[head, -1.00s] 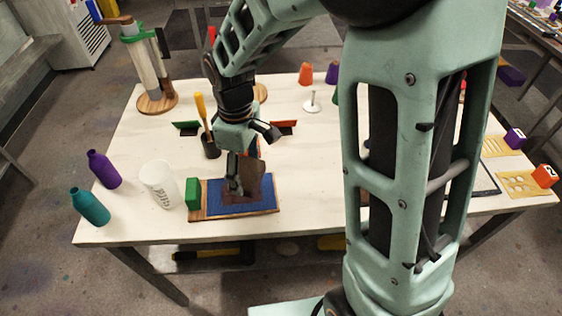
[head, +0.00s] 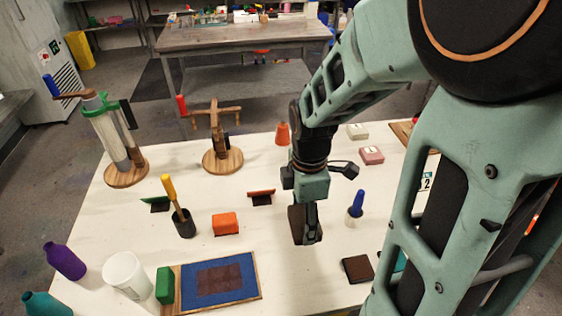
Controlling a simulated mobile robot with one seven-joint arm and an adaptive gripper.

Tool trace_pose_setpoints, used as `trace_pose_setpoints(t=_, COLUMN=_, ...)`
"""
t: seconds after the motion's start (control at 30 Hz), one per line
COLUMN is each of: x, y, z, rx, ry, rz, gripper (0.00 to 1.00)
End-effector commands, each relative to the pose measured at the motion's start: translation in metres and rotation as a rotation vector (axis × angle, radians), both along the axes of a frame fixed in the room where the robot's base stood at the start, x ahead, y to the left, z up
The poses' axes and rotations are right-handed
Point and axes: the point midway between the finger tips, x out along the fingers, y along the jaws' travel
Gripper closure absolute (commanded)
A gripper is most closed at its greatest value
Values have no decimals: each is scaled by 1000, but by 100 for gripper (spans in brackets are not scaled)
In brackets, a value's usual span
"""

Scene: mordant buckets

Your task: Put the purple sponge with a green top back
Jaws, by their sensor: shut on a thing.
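My gripper (head: 312,238) is shut on a dark brown block (head: 298,222), held above the middle right of the white table. The fingers hide part of it, and I see no purple or green on it. A green block (head: 165,285) stands at the left edge of a wooden board with a blue mat (head: 245,275). A dark brown patch (head: 219,284) marks the mat's middle. A dark brown flat square (head: 357,269) lies right of my gripper. I cannot make out a purple sponge with a green top.
An orange block (head: 226,223), a black cup (head: 184,226) with a yellow-handled tool and a white cup (head: 125,272) stand to the left. A blue-topped peg (head: 356,204) is right of my gripper. Two wooden-based stands (head: 126,174) (head: 222,160) are behind.

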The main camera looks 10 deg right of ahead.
Motion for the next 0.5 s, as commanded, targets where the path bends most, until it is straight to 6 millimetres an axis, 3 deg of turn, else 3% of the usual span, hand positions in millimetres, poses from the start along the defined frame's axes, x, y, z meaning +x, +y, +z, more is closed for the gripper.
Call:
trace_pose_setpoints(t=0.03, x=14, y=0, z=-16, rx=2, ry=1, rz=-1, gripper=52)
trace_pose_setpoints(t=0.23, x=64, y=-2, z=-37, rx=2, ry=1, rz=-1, gripper=52)
trace_pose_setpoints(t=0.5, x=94, y=-3, z=-74, rx=1, ry=1, rz=-1, gripper=52)
